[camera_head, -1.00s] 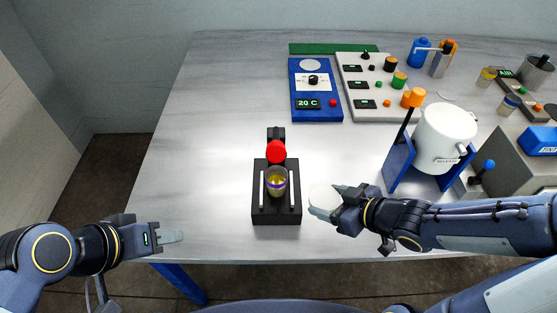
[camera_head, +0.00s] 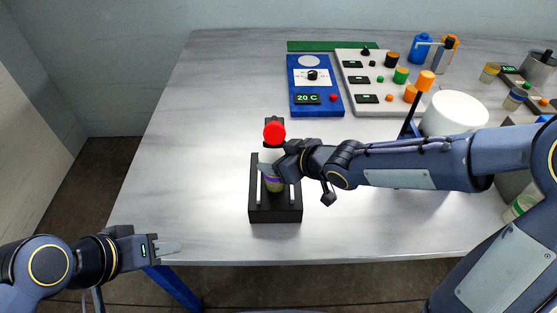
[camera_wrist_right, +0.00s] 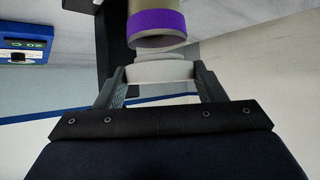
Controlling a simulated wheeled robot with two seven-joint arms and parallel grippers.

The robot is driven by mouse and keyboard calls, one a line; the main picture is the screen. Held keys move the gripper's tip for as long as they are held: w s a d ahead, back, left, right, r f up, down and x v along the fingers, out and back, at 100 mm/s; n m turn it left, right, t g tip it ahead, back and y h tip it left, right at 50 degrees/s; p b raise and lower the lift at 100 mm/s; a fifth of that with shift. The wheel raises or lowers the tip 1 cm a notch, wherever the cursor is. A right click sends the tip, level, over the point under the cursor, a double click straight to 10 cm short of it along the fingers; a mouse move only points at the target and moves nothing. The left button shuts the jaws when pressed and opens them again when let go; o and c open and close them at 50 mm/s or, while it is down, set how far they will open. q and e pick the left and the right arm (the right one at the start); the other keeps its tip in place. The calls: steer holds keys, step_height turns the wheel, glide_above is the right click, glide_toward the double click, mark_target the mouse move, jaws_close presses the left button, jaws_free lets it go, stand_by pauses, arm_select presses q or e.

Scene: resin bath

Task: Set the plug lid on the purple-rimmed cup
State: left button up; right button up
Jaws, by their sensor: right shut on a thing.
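The purple-rimmed cup (camera_head: 274,186) stands upright in a black stand (camera_head: 275,214) near the table's front edge. My right gripper (camera_head: 270,165) is at the cup's top and partly hides it. In the right wrist view, the gripper (camera_wrist_right: 163,88) is shut on the white plug lid (camera_wrist_right: 160,71), one finger on each side. The cup's purple rim (camera_wrist_right: 157,29) is just beyond the lid there. The lid is close to the cup's mouth, in line or nearly so; I cannot tell whether they touch. My left gripper (camera_head: 168,248) is empty at the table's front-left edge, its opening unclear.
A red knob (camera_head: 274,131) stands just behind the cup. A blue control box (camera_head: 316,85) and a grey panel (camera_head: 375,85) are at the back. A white pot (camera_head: 455,110) stands right, partly behind my right arm. The table's left half is clear.

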steer(key=shift+d, duration=0.1)
steer(key=shift+f+b, duration=0.6)
steer(key=shift+f, duration=0.05)
steer(key=o, duration=1)
